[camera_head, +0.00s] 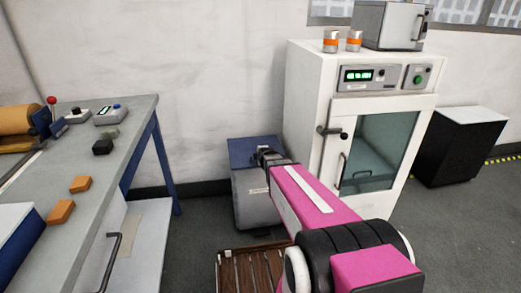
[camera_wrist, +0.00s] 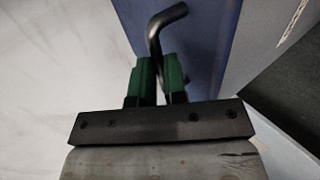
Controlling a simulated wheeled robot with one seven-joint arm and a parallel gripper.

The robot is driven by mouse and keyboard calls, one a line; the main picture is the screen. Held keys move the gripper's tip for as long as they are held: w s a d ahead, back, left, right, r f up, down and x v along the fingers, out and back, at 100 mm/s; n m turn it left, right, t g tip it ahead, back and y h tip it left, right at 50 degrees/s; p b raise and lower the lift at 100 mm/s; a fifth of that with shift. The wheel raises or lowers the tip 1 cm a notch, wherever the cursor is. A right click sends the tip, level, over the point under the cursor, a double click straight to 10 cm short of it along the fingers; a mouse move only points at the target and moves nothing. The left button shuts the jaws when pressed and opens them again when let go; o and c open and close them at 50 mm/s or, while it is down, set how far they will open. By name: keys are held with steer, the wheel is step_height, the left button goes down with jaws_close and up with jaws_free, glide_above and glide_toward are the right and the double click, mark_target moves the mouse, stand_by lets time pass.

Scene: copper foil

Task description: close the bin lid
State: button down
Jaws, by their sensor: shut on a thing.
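The bin (camera_head: 252,205) is a grey box with a blue lid (camera_head: 240,152), standing on the floor against the wall, left of the white oven. My arm reaches over to it, and my gripper (camera_head: 266,155) is at the lid, partly hidden by the wrist. In the wrist view, my gripper (camera_wrist: 159,82) has green fingers shut on a dark bent metal handle (camera_wrist: 163,28). The blue lid surface (camera_wrist: 200,30) lies behind the handle. I cannot tell exactly how far the lid is open.
The white oven (camera_head: 305,115) stands close right of the bin. A workbench (camera_head: 120,150) with orange blocks is at the left. A slatted wooden crate or pallet (camera_head: 245,268) lies in front of the bin. A black cabinet (camera_head: 460,150) is far right.

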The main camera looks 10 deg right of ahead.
steer(key=shift+s+f, duration=0.25)
steer(key=shift+f, duration=0.75)
steer(key=c, duration=1.2)
jaws_free()
steer(key=shift+o, duration=0.2)
steer(key=shift+w, duration=0.1)
steer(key=v, duration=1.1)
steer(key=shift+r, duration=0.25)
